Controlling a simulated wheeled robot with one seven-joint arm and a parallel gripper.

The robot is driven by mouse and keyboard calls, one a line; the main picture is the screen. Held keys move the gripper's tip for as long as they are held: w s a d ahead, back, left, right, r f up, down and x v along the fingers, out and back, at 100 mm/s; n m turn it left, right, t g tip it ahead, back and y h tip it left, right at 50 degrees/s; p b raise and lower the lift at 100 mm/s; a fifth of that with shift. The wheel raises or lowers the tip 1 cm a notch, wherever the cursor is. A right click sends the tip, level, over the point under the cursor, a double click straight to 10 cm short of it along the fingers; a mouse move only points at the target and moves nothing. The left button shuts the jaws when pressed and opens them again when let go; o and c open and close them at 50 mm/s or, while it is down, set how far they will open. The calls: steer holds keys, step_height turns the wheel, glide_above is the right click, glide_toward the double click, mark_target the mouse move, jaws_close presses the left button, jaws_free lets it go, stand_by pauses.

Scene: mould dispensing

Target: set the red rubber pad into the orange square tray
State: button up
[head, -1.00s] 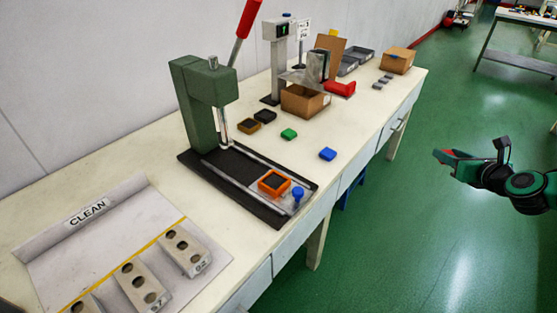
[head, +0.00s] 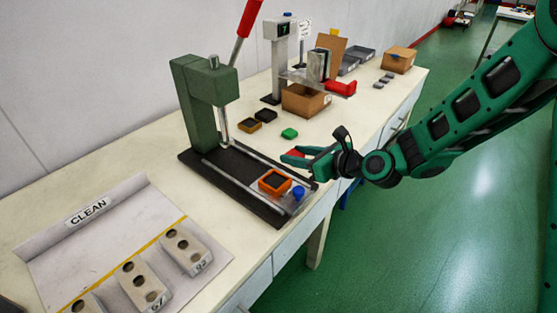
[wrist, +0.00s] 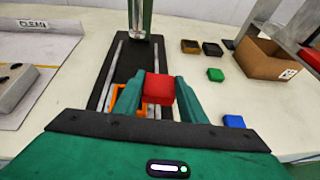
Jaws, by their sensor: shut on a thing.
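My gripper (head: 302,156) is shut on the red rubber pad (wrist: 159,88), which sits between the two fingertips in the wrist view. In the head view the red pad (head: 295,153) shows only in part at the fingertips. The orange square tray (head: 274,182) rests on the black base of the green press, near the rail's front end. In the wrist view the tray (wrist: 117,111) is partly hidden behind my gripper, below and left of the pad. My gripper holds the pad above the bench, apart from the tray, to its right in the head view.
The green press (head: 205,95) with a red lever stands behind the tray. A green pad (head: 289,133), a blue pad (wrist: 233,121) and a cardboard box (head: 305,100) are on the bench. Grey blocks (head: 187,250) lie front left.

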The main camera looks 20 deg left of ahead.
steer(key=n+g, duration=0.1)
glide_above(279, 183)
steer(key=shift+a+f+y, duration=0.15)
steer(key=shift+a+y, duration=0.1)
steer(key=shift+y, duration=0.05)
steer(key=shift+w+f, duration=0.1)
steer(key=shift+f, duration=2.2)
steer(key=shift+d, duration=0.15)
steer(key=shift+f, duration=0.35)
steer(key=o, duration=1.1)
steer(key=shift+o, duration=0.2)
steer(key=shift+d, duration=0.1)
steer(key=v, duration=1)
steer(key=shift+d, duration=0.25)
steer(key=shift+r, duration=0.1)
